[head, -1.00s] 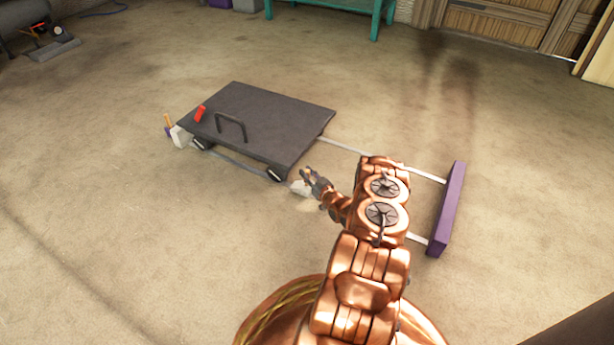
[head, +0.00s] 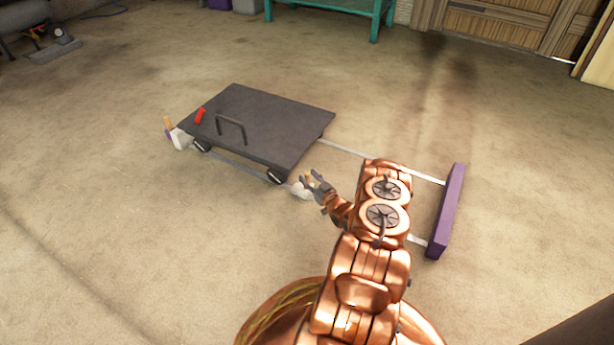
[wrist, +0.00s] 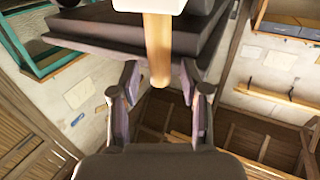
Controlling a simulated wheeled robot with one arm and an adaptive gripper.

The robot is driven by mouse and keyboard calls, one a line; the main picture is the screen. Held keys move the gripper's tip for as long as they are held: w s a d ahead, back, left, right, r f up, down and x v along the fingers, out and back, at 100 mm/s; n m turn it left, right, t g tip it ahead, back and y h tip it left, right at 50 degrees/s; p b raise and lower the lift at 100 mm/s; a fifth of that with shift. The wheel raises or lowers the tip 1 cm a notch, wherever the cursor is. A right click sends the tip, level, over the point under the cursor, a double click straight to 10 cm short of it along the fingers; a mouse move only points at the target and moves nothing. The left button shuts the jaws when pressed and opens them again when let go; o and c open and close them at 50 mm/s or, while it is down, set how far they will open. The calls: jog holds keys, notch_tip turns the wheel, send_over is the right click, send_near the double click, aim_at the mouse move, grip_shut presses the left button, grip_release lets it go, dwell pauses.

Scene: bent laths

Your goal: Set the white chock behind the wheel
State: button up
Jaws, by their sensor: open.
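The white chock (head: 301,190) is on or close to the floor, just right of the near-right wheel (head: 277,176) of a dark flat cart (head: 262,118). Whether it touches the wheel cannot be told. My gripper (head: 310,182) is right at the chock and partly hides it. In the wrist view the chock (wrist: 150,6) shows at the top edge, and its tan wooden peg (wrist: 158,45) points towards the open fingers (wrist: 160,92). The fingers stand apart on either side of the peg's tip line, with gaps visible.
Pale rails (head: 340,147) run from under the cart to a purple end bar (head: 446,212) on the right. Another white block (head: 181,139) with a tan peg stands at the cart's left end. A red piece (head: 200,116) and dark handle (head: 231,126) are on top. The near-left floor is clear.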

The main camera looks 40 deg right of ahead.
jog(key=s+a+p, duration=0.2)
jog(key=s+p, duration=0.2)
jog(key=s, duration=0.6)
notch_tip(320, 180, up, 9)
jog(key=n+g+y, duration=0.1)
jog(key=n+g, duration=0.1)
jog(key=g, duration=0.5)
send_over(305, 190)
jog(key=a+r+g, duration=0.5)
jog(key=a+r, duration=0.6)
jog(key=r, duration=0.3)
jog(key=s+a+r+g, duration=0.2)
jog(key=s+a+r, duration=0.45)
jog(key=a, duration=0.25)
jog(key=s+a+r+g, duration=0.2)
jog(key=s+a+r, duration=0.3)
jog(key=s+a, duration=0.3)
jog(key=s+a+r+g+y, duration=0.1)
jog(key=s+a+r+g, duration=0.1)
jog(key=s+a, duration=0.5)
jog(key=s+a+r+g+y, duration=0.1)
jog(key=s+a+r, duration=0.3)
jog(key=s, duration=1.1)
jog(key=a+g, duration=0.1)
jog(key=a, duration=0.2)
jog(key=shift+a+r+g+b, duration=0.3)
jog(key=shift+a+r, duration=0.05)
jog(key=shift+a, duration=0.05)
jog(key=shift+r, duration=0.15)
